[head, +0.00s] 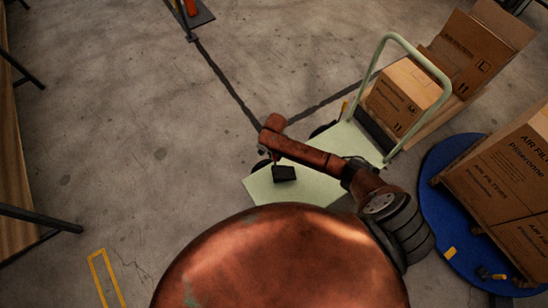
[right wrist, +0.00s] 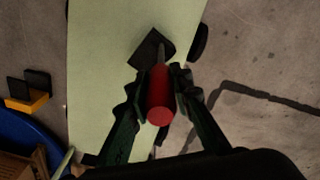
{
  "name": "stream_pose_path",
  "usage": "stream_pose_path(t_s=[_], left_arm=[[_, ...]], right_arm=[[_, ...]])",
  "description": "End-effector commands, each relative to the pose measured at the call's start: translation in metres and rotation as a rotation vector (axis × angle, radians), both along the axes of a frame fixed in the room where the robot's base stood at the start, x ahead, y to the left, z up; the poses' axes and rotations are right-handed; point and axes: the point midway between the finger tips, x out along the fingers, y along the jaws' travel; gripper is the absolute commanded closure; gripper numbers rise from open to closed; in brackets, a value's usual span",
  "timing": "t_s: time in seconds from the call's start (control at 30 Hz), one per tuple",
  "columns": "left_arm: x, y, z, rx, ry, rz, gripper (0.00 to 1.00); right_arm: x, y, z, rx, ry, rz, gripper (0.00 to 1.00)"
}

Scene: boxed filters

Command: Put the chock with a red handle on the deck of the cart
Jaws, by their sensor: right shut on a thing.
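The chock (head: 284,174) is a dark block over the pale green deck of the cart (head: 318,187) in the head view. In the right wrist view the dark chock (right wrist: 151,50) shows with its red handle (right wrist: 160,92) between the fingers. My right gripper (right wrist: 160,90) is shut on the red handle, with the deck (right wrist: 98,78) beneath. I cannot tell whether the chock touches the deck. In the head view my right arm reaches over the cart and hides part of it. My left gripper is not in view.
More boxes (head: 505,170) stand on a blue round base (head: 432,170) at the right. A yellow and black object (right wrist: 27,98) lies beside the deck. Open floor lies left of the cart.

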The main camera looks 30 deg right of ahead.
Motion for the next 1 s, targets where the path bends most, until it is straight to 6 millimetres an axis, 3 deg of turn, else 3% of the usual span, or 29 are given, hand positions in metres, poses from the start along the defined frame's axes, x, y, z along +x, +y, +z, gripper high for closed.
stream_pose_path(t_s=[0.3, 0.67, 0.7, 1.0], left_arm=[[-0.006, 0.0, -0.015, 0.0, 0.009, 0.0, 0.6], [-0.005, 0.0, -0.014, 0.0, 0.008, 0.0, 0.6], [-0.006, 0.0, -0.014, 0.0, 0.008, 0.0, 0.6], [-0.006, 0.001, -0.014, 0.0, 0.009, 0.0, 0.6]], right_arm=[[0.006, -0.001, -0.033, -0.002, -0.003, 0.0, 1.0], [0.006, -0.001, -0.035, -0.001, -0.004, 0.0, 1.0], [0.004, -0.001, -0.037, 0.0, -0.001, 0.0, 0.79], [0.004, -0.001, -0.037, -0.001, -0.002, 0.0, 0.62]])
